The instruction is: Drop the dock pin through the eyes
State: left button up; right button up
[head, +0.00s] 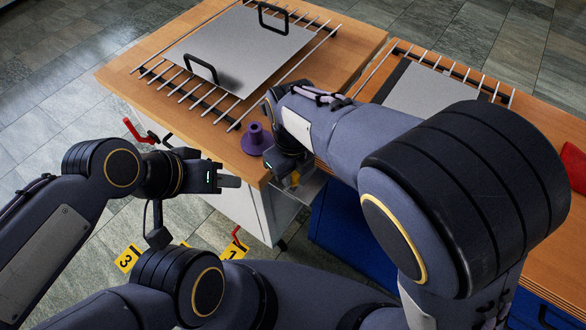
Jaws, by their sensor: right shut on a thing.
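My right gripper (293,178) is at the near corner of the left table, pointing down beside a grey metal bracket (313,187) in the gap between the two tables. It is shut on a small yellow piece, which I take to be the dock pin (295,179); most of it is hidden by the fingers. The eyes cannot be made out; my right arm covers much of that area. My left gripper (230,182) hangs in front of the left table's near edge, away from the pin. Its finger gap cannot be seen clearly.
A purple flanged piece (256,140) stands on the left table (120,75) close to the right gripper. A handled metal plate (235,45) lies on rods there. The right table (535,120) holds another plate (435,90). Red levers (132,131) stick out in front.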

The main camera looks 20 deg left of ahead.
jog(key=shift+f+b, duration=0.6)
jog(key=shift+f, duration=0.9)
jog(key=o, duration=1.1)
jog(key=shift+r, duration=0.1)
notch_tip(320, 180, up, 8)
jog(key=shift+f+p, duration=0.15)
jog(key=shift+p, duration=0.75)
